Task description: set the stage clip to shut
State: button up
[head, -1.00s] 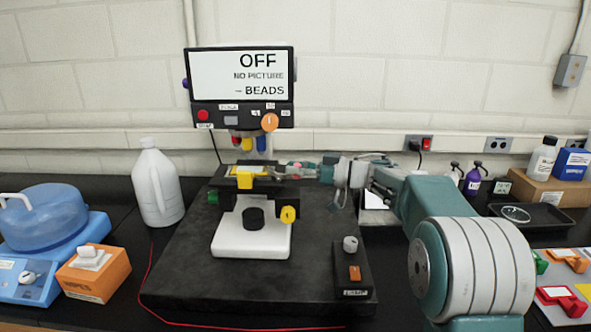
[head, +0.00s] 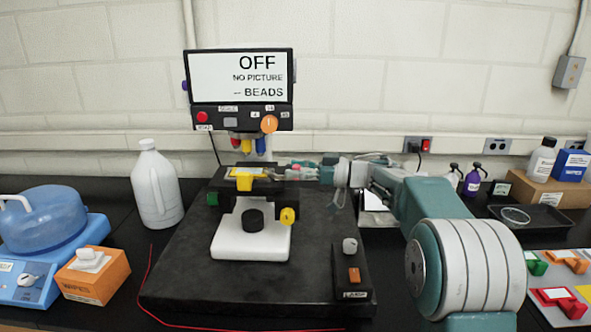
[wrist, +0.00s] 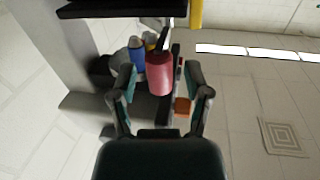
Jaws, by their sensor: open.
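The microscope stage (head: 285,187) is a dark plate above the white base. A yellow piece (head: 244,183) sits at its front left, with a pale slide-like strip by it; I cannot tell for sure which part is the stage clip. My gripper (head: 290,171) reaches in from the right at stage height, close to the stage's right side. In the wrist view my gripper (wrist: 162,104) is open, its two fingers apart. A small orange-red piece (wrist: 183,106) shows between them, nearer the right finger. A red objective (wrist: 159,73) and a blue objective (wrist: 138,57) are just beyond.
The monitor (head: 241,77) above reads OFF, NO PICTURE. A lamp box (head: 353,278) stands at front right. A white jug (head: 157,190) and orange wipes box (head: 93,278) are left.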

jog(key=v, duration=1.2)
